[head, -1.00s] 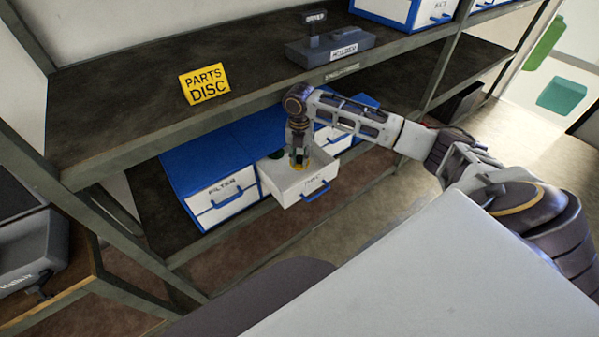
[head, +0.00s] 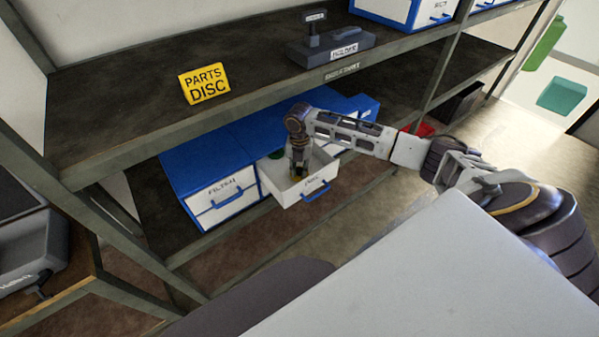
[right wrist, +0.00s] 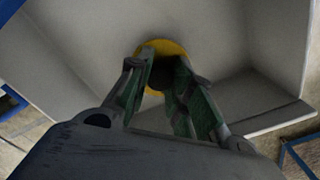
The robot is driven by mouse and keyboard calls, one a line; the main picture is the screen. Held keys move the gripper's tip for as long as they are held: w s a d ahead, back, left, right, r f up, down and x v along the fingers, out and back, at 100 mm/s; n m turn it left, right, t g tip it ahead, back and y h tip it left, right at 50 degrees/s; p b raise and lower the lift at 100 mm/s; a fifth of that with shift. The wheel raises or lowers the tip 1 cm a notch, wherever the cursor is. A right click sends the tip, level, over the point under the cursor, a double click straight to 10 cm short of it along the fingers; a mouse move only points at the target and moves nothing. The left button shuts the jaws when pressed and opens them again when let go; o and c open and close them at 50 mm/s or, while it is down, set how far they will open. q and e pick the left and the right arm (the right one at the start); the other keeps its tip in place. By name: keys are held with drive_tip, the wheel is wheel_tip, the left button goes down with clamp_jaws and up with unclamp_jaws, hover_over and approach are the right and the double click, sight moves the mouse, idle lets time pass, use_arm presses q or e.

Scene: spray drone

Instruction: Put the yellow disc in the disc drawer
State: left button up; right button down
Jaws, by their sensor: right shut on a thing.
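The disc drawer (head: 311,190) is a white drawer with a blue handle, pulled out of the blue cabinet on the lower shelf. My right gripper (head: 297,176) points down inside this open drawer. In the right wrist view, the fingers of the right gripper (right wrist: 162,78) are closed on the yellow disc (right wrist: 178,47), low between the pale drawer walls. Only a sliver of the disc shows under the fingers in the head view. The gap between disc and drawer floor cannot be judged. My left gripper is not in view.
A closed drawer labelled FILTER (head: 222,196) is left of the open one. The shelf above holds a yellow PARTS DISC sign (head: 204,84) and a grey holder (head: 330,48). The upper shelf's front edge runs close behind my right forearm. A red thing (head: 425,130) shows behind my arm.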

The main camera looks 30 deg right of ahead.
sight(299, 169)
drive_tip(key=shift+f, duration=1.05)
drive_tip(key=c, duration=1.5)
unclamp_jaws()
drive_tip(key=shift+o, duration=1)
drive_tip(key=shift+r, duration=0.55)
wheel_tip(299, 169, up, 4)
drive_tip(key=shift+r, duration=0.15)
wheel_tip(299, 169, up, 6)
drive_tip(key=shift+f, duration=0.2)
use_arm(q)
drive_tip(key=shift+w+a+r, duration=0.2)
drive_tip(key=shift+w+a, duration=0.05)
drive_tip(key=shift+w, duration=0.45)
use_arm(e)
drive_tip(key=shift+r, duration=0.65)
